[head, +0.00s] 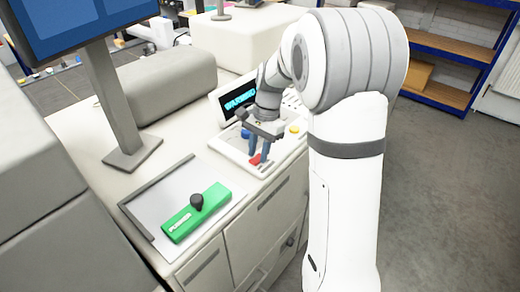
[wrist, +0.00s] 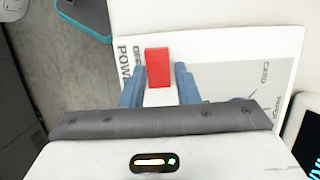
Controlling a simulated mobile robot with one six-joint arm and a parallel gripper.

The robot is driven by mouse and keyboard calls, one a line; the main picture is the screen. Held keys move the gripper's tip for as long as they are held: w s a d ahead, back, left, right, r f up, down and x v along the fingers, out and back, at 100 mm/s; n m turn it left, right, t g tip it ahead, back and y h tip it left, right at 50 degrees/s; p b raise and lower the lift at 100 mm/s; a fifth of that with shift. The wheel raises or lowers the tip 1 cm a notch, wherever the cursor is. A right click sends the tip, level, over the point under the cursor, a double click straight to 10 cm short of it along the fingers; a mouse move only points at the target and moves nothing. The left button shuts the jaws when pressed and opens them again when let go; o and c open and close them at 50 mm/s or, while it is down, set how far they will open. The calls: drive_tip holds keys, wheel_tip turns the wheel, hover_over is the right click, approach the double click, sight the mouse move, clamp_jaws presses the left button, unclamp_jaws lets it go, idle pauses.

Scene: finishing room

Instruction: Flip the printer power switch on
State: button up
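The red power switch (head: 256,159) sits at the near end of the printer's control panel (head: 238,150). In the wrist view the red switch (wrist: 157,66) stands on a white base beside printed lettering that includes "POWER". My gripper (head: 259,152) is over it, fingers pointing down. In the wrist view my gripper (wrist: 160,72) has its two blue fingers apart, one on each side of the switch, with a narrow gap at the right. Contact at the left finger is unclear. I cannot tell whether the switch is on or off.
A lit display (head: 240,97) stands behind the panel, and a yellow button (head: 294,129) is to the right. A green block (head: 196,212) with a black knob lies on a grey tray (head: 150,203) at the front. A monitor stand (head: 125,120) rises at the left.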

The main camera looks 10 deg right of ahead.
drive_tip(key=o, duration=0.3)
drive_tip(key=shift+o, duration=0.2)
drive_tip(key=b+v, duration=0.1)
drive_tip(key=v, duration=0.6)
drive_tip(key=shift+r, duration=0.35)
drive_tip(key=s+f+n+t+h, duration=0.1)
drive_tip(key=s+n, duration=0.4)
drive_tip(key=s, duration=0.6)
drive_tip(key=s+a+f+n+t+h+b, duration=0.1)
drive_tip(key=s+n+t, duration=0.3)
drive_tip(key=s, duration=0.8)
drive_tip(key=shift+f+n+b, duration=0.3)
drive_tip(key=shift+f+n, duration=0.05)
drive_tip(key=shift+n, duration=0.65)
